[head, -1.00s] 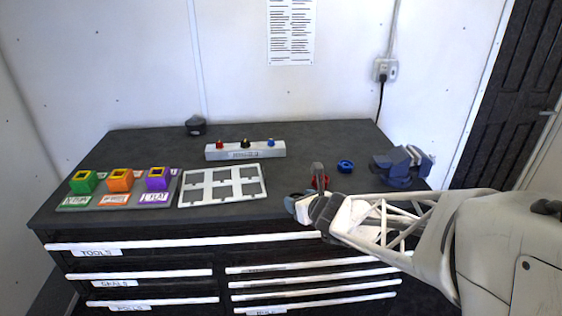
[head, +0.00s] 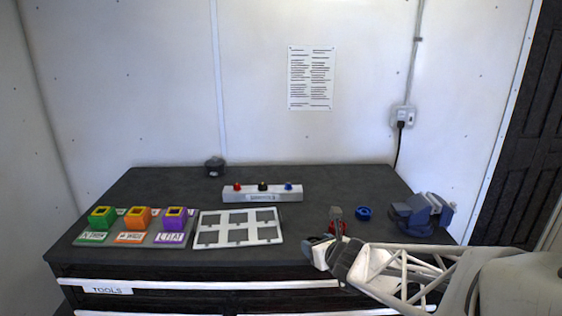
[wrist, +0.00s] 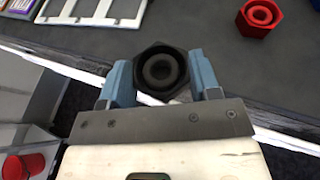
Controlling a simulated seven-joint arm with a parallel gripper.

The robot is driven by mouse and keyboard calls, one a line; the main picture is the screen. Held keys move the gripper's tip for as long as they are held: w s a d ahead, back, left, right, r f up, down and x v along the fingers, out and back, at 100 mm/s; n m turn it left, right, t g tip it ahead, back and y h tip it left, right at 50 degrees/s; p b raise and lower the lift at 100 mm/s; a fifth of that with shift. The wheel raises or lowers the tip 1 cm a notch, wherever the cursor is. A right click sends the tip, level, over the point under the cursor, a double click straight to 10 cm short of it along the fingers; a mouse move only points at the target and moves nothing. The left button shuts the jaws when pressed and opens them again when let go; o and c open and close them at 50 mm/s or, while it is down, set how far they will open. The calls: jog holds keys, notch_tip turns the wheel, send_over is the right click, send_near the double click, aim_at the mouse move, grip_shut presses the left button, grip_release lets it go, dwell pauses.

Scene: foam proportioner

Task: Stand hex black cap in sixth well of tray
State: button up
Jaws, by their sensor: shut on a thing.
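My gripper (wrist: 158,82) is shut on the hex black cap (wrist: 162,64), held between its two blue fingers in the wrist view. The cap's round, ringed opening faces the wrist camera. In the head view my gripper (head: 314,246) is at the front edge of the bench, right of the tray; the cap is hard to make out there. The white tray (head: 282,226) lies flat on the bench with two rows of three square wells, all looking empty. Its corner also shows in the wrist view (wrist: 88,22).
A red hex part (head: 338,229) stands just behind my gripper, with a blue ring (head: 364,213) and a blue vise (head: 420,212) to the right. Green (head: 102,218), orange (head: 137,218) and purple (head: 174,218) blocks stand left of the tray. A white knob bar (head: 262,196) lies behind it.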

jog(key=w+d+r+m+h, duration=0.1)
jog(key=w+d+r, duration=0.1)
jog(key=w, duration=0.7)
jog(key=w+d+r+m+h, duration=0.2)
jog(key=w+r, duration=0.1)
jog(key=w, duration=0.6)
jog(key=w+d+r+m+t+h, duration=0.1)
jog(key=w+d+r+h, duration=0.1)
jog(key=w, duration=0.6)
jog(key=shift+w+d+r+m, duration=0.15)
jog(key=shift+w+r+m, duration=0.15)
jog(key=shift+w, duration=0.1)
jog(key=shift+s+f, duration=0.1)
jog(key=shift+f, duration=0.05)
jog(key=s+a+f+n+g+y, duration=0.1)
jog(key=s+a+f+n+y, duration=0.1)
jog(key=s, duration=0.3)
jog(key=s+a+f+n+g+y, duration=0.2)
jog(key=s+a+f+n+y, duration=0.1)
jog(key=s+a+n+y, duration=0.1)
jog(key=s+a+f+n+g+y, duration=0.2)
jog(key=s+a+n+y, duration=0.1)
jog(key=s, duration=0.5)
jog(key=shift+a+f+n+y, duration=0.15)
jog(key=shift+n+y, duration=0.65)
jog(key=shift+w, duration=0.2)
